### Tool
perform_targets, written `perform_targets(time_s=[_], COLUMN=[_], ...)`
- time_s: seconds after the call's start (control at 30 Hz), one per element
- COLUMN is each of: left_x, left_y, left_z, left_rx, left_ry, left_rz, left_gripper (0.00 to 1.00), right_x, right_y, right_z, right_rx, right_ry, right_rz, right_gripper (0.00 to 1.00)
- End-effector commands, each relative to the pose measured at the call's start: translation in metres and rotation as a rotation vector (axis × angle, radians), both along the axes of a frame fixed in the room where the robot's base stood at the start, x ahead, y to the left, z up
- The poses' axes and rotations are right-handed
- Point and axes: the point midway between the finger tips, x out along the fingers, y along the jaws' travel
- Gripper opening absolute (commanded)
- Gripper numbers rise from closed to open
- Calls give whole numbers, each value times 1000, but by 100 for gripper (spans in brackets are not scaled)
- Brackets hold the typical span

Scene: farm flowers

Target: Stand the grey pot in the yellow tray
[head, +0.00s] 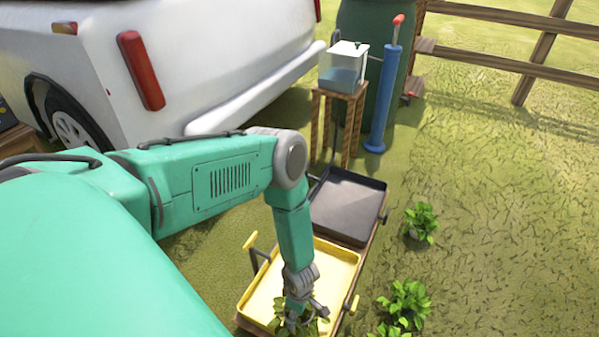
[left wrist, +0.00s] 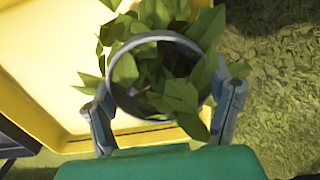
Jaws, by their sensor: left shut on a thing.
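The grey pot shows its round rim in the left wrist view (left wrist: 150,37), with a leafy green plant (left wrist: 180,95) in it. My left gripper (left wrist: 165,100) is shut on the pot, one finger on each side. In the head view my left gripper (head: 301,307) points down over the near part of the yellow tray (head: 266,290). Leaves show around it there, and the pot is mostly hidden. The pot lies across the tray's right edge as the left wrist view sees it. I cannot tell whether it touches the tray. My right gripper is out of view.
A dark grey tray (head: 345,207) sits just behind the yellow one. Leafy plants (head: 407,303) stand on the grass to the right. Behind are a water tank (head: 343,68) on a wooden stand, a blue pump (head: 386,100) and a white vehicle (head: 215,55).

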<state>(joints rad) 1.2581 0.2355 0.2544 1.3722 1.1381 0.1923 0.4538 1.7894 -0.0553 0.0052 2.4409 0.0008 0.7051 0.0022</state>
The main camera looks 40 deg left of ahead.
Motion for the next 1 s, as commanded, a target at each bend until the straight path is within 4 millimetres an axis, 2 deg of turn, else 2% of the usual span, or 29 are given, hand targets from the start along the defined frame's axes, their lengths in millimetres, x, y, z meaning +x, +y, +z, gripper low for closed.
perform_targets(time_s=[0.13, 0.3, 0.53, 0.57, 0.6, 0.87, 1.0], left_x=[1, 0, 1, 0, 0, 1, 1], left_y=[-1, -1, 0, 0, 0, -1, 0], left_z=[-12, -39, -39, -39, -39, -38, -27], left_rx=[1, -2, -3, -3, -2, -1, -2], left_ry=[-1, -1, -1, -1, -1, 0, -1], left_rz=[-1, -4, -2, -2, -2, -3, -2], left_gripper=[29, 29, 29, 85, 96, 96, 96], right_x=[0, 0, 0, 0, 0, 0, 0], right_y=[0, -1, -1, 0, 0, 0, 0], right_z=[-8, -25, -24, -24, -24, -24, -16], right_rx=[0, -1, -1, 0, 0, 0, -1], right_ry=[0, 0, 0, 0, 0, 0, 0], right_rz=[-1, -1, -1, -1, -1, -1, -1], right_gripper=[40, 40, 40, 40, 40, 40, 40])
